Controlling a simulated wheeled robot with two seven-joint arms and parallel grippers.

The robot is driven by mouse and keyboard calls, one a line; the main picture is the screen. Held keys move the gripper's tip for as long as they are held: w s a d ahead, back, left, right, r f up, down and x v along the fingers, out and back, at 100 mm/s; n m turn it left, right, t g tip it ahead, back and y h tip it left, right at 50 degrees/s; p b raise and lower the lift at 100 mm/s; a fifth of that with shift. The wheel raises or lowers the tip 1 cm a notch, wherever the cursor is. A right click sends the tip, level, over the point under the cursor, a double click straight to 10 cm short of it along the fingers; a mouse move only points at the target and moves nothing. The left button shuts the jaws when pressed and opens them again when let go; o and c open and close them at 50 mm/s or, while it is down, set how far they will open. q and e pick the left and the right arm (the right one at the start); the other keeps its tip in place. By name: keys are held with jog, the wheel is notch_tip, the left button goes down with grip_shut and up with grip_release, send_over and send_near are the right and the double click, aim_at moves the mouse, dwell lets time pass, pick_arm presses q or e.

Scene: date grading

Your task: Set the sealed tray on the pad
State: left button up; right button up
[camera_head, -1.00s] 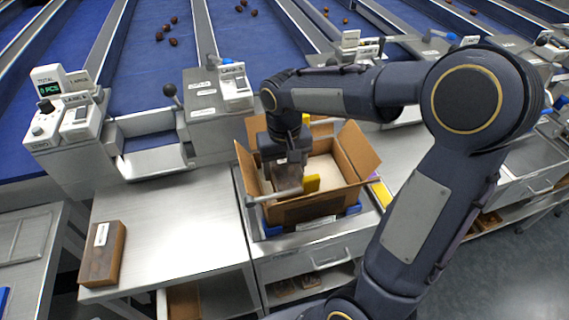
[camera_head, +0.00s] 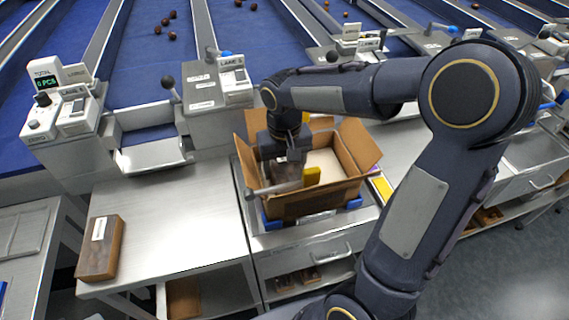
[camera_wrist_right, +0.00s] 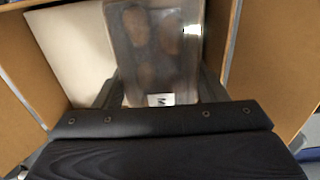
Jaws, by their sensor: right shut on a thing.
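My right gripper (camera_head: 285,158) reaches down into the open cardboard box (camera_head: 318,201) and is shut on the sealed tray (camera_head: 290,172). In the right wrist view the tray (camera_wrist_right: 155,50) has a clear glossy cover, several dark dates under it and a small white label at its near end. A pale cream pad (camera_wrist_right: 72,50) shows beside the tray inside the box; it also shows in the head view (camera_head: 325,163). I cannot tell whether the tray's underside touches the pad. My left gripper is not in view.
The box's flaps stand open around my gripper.

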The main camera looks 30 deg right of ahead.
jog(key=shift+f+b, duration=0.7)
jog(key=shift+f, duration=0.3)
dwell(0.5)
jog(key=o, duration=1.1)
jog(key=shift+c, duration=0.3)
jog(key=shift+r, duration=0.1)
jog(key=shift+r+p, duration=1.05)
jog(key=shift+r, duration=0.1)
jog(key=shift+o, duration=0.8)
jog(key=shift+r+p, duration=0.75)
jog(key=shift+r, duration=0.15)
jog(key=shift+r+p, duration=3.35)
jog(key=shift+r, duration=0.6)
